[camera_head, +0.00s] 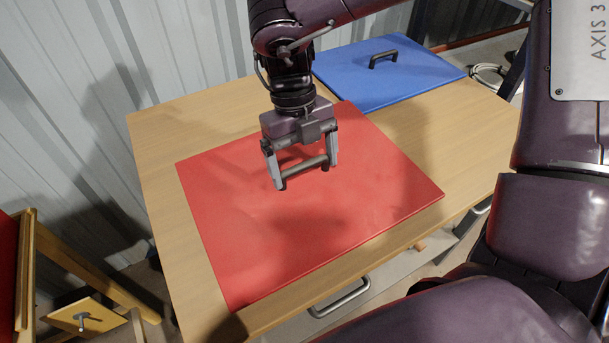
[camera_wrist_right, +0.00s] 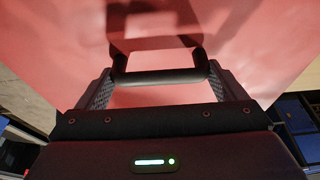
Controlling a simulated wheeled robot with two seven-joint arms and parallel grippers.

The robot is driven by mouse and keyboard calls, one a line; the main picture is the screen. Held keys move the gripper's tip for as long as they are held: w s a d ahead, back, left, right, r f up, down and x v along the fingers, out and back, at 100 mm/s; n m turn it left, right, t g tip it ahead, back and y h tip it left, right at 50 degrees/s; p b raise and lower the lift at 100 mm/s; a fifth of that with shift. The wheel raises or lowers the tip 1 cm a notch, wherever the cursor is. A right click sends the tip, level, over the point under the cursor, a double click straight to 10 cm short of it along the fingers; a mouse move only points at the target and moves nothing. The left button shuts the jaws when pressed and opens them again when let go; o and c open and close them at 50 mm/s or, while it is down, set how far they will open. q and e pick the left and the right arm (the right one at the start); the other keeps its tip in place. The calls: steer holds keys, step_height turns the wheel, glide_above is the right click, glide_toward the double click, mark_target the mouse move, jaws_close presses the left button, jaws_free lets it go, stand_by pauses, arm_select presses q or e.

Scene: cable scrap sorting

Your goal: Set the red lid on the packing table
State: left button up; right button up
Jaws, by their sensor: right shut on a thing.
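The red lid (camera_head: 260,235) is a flat red panel over the wooden packing table (camera_head: 155,150), in the middle of the head view. It looks level and lies on or just above the tabletop; I cannot tell whether it touches. My right gripper (camera_head: 306,174) points down at the lid's dark bar handle (camera_head: 308,165), with a finger at each end, and is shut on it. The right wrist view shows the handle (camera_wrist_right: 160,76) between the fingers of the gripper (camera_wrist_right: 160,90) and the red lid surface (camera_wrist_right: 235,40) behind. My left gripper is not in view.
A blue lid (camera_head: 375,80) with a dark handle lies at the table's back right. A corrugated metal wall (camera_head: 60,130) stands behind and left. Bare tabletop shows along the left and right sides. A metal handle (camera_head: 340,300) shows below the front edge. A wooden frame stands at lower left.

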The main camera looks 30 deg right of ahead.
mark_target(305, 178)
step_height(305, 178, down, 4)
steer(key=shift+r, duration=0.2)
steer(key=shift+f, duration=0.15)
steer(key=o, duration=1.4)
steer(key=shift+s, duration=0.1)
steer(key=shift+o, duration=0.2)
steer(key=v, duration=0.6)
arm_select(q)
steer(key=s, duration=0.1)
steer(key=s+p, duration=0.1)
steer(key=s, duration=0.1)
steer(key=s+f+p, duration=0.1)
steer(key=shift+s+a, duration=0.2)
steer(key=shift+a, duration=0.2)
arm_select(e)
steer(key=v, duration=0.6)
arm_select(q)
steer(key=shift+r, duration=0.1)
